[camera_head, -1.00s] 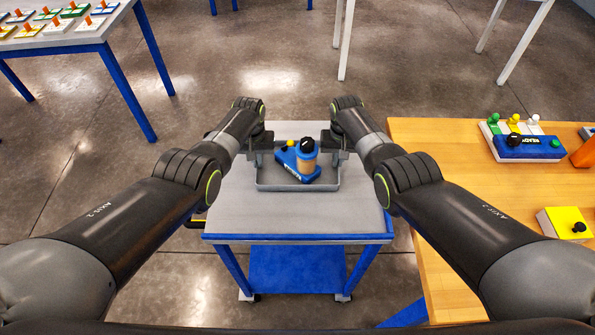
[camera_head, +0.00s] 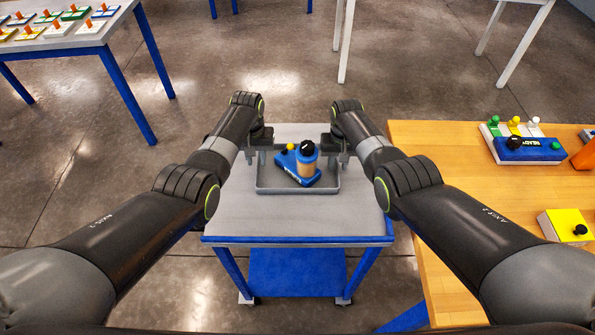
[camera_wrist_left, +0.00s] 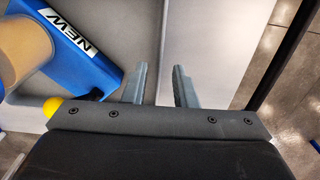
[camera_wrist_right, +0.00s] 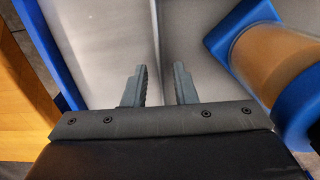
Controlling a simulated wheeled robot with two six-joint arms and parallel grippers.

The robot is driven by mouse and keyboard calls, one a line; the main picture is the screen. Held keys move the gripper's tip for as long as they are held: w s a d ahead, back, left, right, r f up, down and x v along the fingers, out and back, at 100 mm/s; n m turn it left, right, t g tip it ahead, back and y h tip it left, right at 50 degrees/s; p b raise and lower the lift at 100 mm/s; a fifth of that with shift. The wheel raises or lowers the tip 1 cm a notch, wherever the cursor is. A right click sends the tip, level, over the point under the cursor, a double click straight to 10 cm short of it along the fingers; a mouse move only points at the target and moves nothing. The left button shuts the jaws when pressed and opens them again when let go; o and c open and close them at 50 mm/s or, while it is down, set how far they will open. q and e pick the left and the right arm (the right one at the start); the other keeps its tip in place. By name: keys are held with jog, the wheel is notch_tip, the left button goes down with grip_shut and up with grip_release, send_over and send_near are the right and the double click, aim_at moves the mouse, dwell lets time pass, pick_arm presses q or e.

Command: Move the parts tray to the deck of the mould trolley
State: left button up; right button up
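The grey parts tray (camera_head: 298,190) sits flat on the grey deck (camera_head: 298,218) of the mould trolley. Contact cannot be told.
A wooden table (camera_head: 450,215) stands close on the right, with a blue READY block (camera_head: 528,148) and a yellow block (camera_head: 564,226). A table with several small coloured parts (camera_head: 60,40) is at the far left. The deck's front strip is bare.

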pick_arm(q)
notch_tip(320, 180, up, 9)
jog(key=shift+r, duration=0.15)
pick_arm(e)
notch_tip(320, 180, up, 12)
dwell(0.9)
dwell(0.4)
